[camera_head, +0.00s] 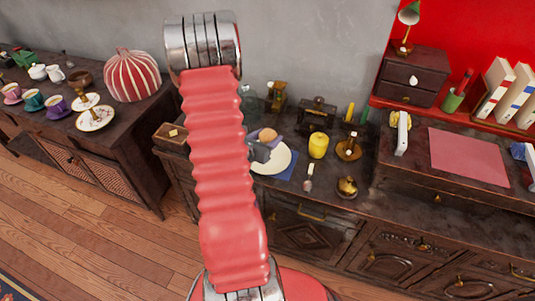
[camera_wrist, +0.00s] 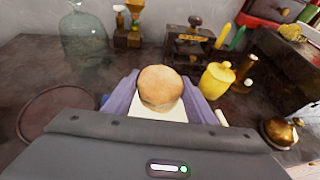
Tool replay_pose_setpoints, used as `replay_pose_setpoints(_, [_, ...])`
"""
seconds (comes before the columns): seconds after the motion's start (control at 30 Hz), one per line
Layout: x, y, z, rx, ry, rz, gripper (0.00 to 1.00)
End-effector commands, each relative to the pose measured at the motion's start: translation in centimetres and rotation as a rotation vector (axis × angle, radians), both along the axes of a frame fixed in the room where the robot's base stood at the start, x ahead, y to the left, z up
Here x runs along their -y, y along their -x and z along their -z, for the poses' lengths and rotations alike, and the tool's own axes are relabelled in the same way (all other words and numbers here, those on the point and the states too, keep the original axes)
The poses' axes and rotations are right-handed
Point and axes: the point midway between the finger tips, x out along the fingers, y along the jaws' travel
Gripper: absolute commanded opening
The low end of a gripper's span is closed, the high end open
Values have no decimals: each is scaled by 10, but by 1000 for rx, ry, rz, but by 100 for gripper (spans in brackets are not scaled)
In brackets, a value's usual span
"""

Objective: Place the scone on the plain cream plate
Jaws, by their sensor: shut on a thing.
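The scone (camera_wrist: 160,86) is a round, golden-brown bun between the purple-grey fingers of my gripper (camera_wrist: 160,92) in the wrist view. My gripper is shut on it. In the head view the scone (camera_head: 268,134) shows small, just past my arm. The plain cream plate (camera_head: 279,161) lies on a blue cloth on the dark sideboard, partly hidden by my gripper. In the wrist view part of the pale plate (camera_wrist: 158,109) shows below the scone. The scone is over or near the plate's far side; I cannot tell whether they touch.
A yellow lidded jar (camera_head: 318,146) stands close right of the plate. A dark coffee grinder (camera_head: 317,114) and a glass jar (camera_wrist: 84,38) stand behind.

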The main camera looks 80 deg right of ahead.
Motion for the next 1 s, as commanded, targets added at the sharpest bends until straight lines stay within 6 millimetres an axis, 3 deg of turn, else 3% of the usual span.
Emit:
replay_pose_setpoints(0.23, [-1, 0, 30, -2, -2, 0, 28])
replay_pose_setpoints(0.77, [0, 0, 39, 0, 0, 1, 28])
replay_pose_setpoints(1.0, [-1, 1, 62, -2, -3, 1, 28])
